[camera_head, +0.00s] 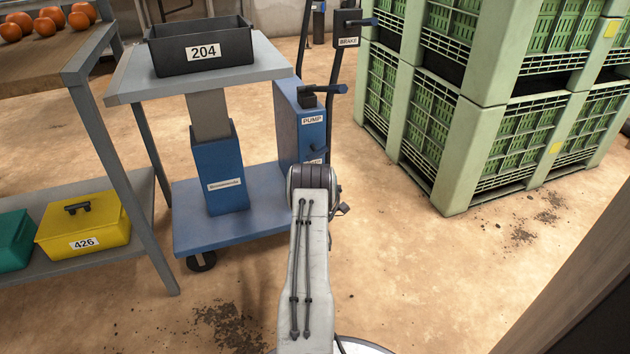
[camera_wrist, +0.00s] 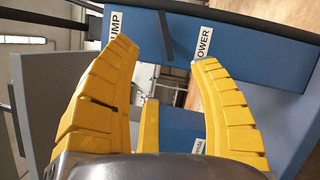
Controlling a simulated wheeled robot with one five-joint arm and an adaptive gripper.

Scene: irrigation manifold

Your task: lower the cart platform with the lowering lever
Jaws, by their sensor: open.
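The cart platform (camera_head: 265,62) is a grey top on a grey and blue column (camera_head: 218,170), raised well above the blue cart base. The blue pump housing (camera_head: 290,130) carries a PUMP label and a lower, partly hidden label. In the wrist view, the housing (camera_wrist: 235,60) shows a LOWER label (camera_wrist: 203,43) and a partly cut-off PUMP label. A short dark bar (camera_wrist: 166,35) lies between these labels; I cannot tell whether it is the lowering lever. My gripper (camera_wrist: 166,55) has its yellow fingers spread, with nothing held, facing the housing. My arm hides it in the head view.
A black bin (camera_head: 203,65) marked 204 stands on the platform. A dark upright handle with a BRAKE box (camera_head: 348,30) rises behind the housing. Green crates (camera_head: 470,130) stand at right. A shelf with a yellow box (camera_head: 85,222) is at left. Floor between is clear.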

